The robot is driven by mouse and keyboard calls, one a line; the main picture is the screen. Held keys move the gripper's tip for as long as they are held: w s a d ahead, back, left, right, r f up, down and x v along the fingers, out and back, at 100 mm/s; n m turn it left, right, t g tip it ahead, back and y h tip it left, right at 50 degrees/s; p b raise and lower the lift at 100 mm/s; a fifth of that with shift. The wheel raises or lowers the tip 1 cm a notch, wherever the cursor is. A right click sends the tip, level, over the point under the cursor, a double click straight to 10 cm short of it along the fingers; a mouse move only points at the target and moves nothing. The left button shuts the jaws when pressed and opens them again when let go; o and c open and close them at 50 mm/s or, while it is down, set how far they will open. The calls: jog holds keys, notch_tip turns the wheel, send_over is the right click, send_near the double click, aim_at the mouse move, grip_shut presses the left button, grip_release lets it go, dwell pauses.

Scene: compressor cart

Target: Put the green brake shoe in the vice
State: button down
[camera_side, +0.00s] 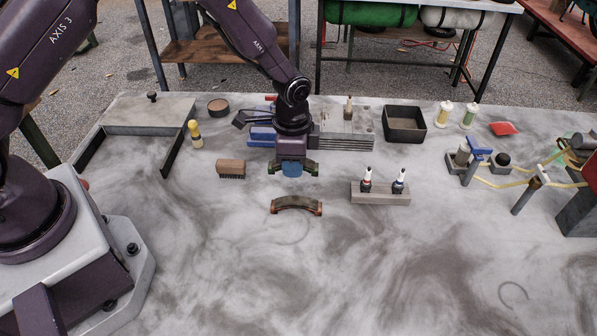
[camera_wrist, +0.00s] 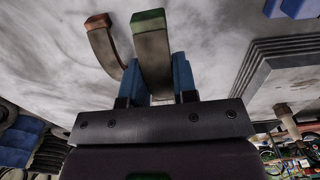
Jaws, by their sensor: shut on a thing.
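The green brake shoe (camera_side: 273,168) is a curved piece with green ends. My gripper (camera_side: 291,169) is shut on it and appears to hold it above the table. In the wrist view the shoe (camera_wrist: 151,55) sits between the two blue fingers (camera_wrist: 160,82). A blue object (camera_side: 262,136), which looks like the vice, stands just behind my gripper in the side view. My arm hides part of it, so I cannot tell how wide its jaws are open.
A second brake shoe with reddish ends (camera_side: 296,205) lies in front, also in the wrist view (camera_wrist: 103,45). Stepped grey plates (camera_side: 345,137) and a dark tray (camera_side: 404,124) are behind. The front table is clear.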

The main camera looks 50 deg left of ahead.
aim_at(299, 184)
jog(key=shift+w+f, duration=0.25)
jog(key=shift+f, duration=0.05)
jog(key=shift+w+d+f, duration=0.1)
jog(key=shift+w+f, duration=0.1)
jog(key=shift+f, duration=0.7)
jog(key=shift+w+f, duration=0.2)
jog(key=shift+f, duration=0.65)
jog(key=shift+f, duration=0.15)
jog(key=c, duration=0.9)
grip_release()
jog(key=shift+f, duration=0.1)
